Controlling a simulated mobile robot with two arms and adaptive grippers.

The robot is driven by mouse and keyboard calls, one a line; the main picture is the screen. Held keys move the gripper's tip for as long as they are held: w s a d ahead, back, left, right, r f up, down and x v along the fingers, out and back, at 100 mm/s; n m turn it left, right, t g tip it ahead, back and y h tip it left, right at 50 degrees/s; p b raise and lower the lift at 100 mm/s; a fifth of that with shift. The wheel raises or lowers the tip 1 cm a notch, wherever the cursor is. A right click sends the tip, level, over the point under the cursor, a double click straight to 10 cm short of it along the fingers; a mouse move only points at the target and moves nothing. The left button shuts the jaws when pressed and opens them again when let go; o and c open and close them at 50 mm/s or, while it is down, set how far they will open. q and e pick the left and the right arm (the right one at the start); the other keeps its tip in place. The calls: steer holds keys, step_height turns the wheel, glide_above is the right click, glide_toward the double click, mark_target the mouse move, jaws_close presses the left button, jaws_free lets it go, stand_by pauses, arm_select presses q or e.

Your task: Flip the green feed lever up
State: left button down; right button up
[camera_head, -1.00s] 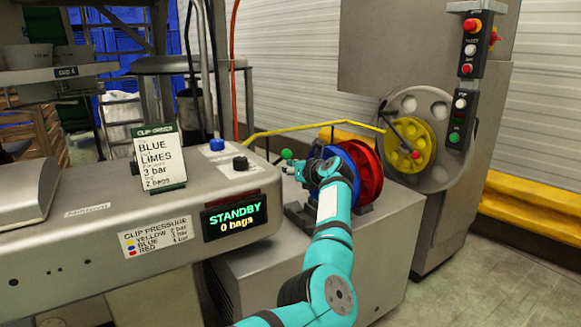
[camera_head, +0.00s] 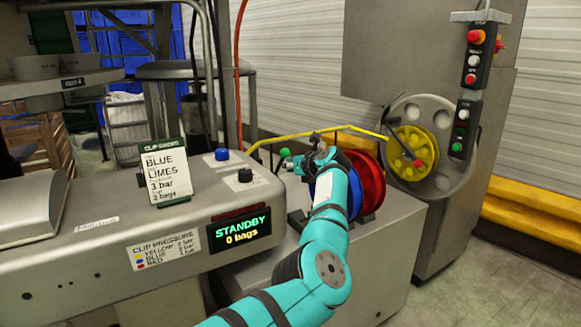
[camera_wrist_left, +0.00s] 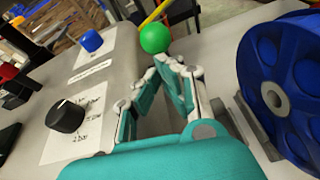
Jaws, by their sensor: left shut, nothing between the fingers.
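The green feed lever shows as a round green knob (camera_head: 284,152) at the back right end of the clipper's top, left of the spools. In the left wrist view the green knob (camera_wrist_left: 155,38) is just beyond my fingertips, and the lever's stem is mostly hidden. My left gripper (camera_head: 310,158) is shut and empty, just right of the knob in the head view. In the left wrist view the shut fingertips (camera_wrist_left: 178,66) point at the knob. I cannot tell whether they touch it. My right gripper is not in view.
Blue (camera_head: 352,190) and red (camera_head: 371,185) spools stand close right of my gripper. A blue knob (camera_head: 222,154), a black dial (camera_head: 245,175) and a sign card (camera_head: 165,172) stand on the clipper. The display (camera_head: 240,229) reads STANDBY, 0 bags.

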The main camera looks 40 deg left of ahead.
arm_select(q)
steer(key=shift+a+r, duration=0.2)
steer(key=shift+r, duration=0.2)
steer(key=shift+d+r, duration=0.1)
steer(key=f+v, duration=0.1)
steer(key=v, duration=0.6)
steer(key=shift+d, duration=0.25)
steer(key=shift+r, duration=0.1)
